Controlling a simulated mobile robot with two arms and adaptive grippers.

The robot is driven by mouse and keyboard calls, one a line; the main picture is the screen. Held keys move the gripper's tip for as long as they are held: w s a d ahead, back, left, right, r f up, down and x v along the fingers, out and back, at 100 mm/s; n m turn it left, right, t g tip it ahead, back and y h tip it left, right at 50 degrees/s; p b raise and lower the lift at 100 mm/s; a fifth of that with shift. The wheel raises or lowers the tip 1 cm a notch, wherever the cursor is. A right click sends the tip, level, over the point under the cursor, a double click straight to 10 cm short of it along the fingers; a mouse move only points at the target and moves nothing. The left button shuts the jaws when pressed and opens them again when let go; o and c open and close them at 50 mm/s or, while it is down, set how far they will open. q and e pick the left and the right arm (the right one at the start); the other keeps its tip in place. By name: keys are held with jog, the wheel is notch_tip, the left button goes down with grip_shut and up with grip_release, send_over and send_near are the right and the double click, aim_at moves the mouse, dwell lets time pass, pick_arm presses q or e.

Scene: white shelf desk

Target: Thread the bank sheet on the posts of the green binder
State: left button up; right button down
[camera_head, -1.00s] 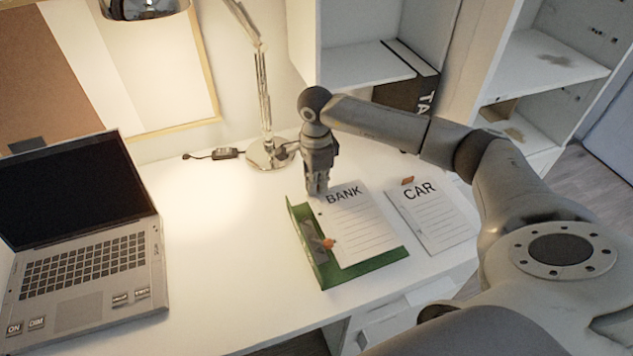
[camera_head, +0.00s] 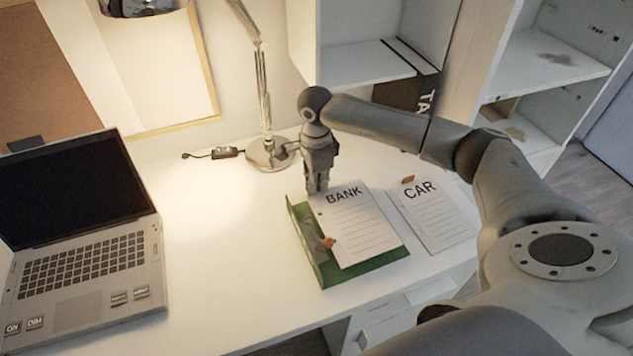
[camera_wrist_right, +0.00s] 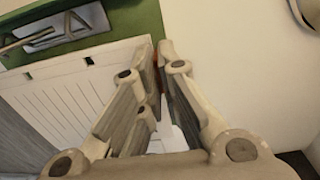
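The white bank sheet (camera_head: 358,228) lies over the green binder (camera_head: 372,263), its left edge beside the binder's metal mechanism (camera_head: 313,240). In the wrist view, the sheet (camera_wrist_right: 75,95) shows two dark holes along its edge, apart from the metal posts (camera_wrist_right: 70,25) on the green cover (camera_wrist_right: 125,22). My right gripper (camera_head: 317,190) points down at the sheet's upper left corner. In the wrist view, its fingertips (camera_wrist_right: 158,58) are close together with a sliver of orange-red tab (camera_wrist_right: 155,62) between them. My left gripper is not in view.
The car sheet (camera_head: 432,218) with an orange tab lies right of the binder. A laptop (camera_head: 85,262) stands at the left, and a lamp base (camera_head: 268,154) behind the binder. A dark binder (camera_head: 405,95) stands in the shelf. The desk between laptop and binder is clear.

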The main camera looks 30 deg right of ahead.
jog(key=shift+f+b, duration=1.05)
jog(key=shift+f, duration=0.25)
dwell(1.0)
jog(key=c, duration=1.6)
grip_release()
jog(key=shift+o, duration=0.2)
notch_tip(320, 180, up, 12)
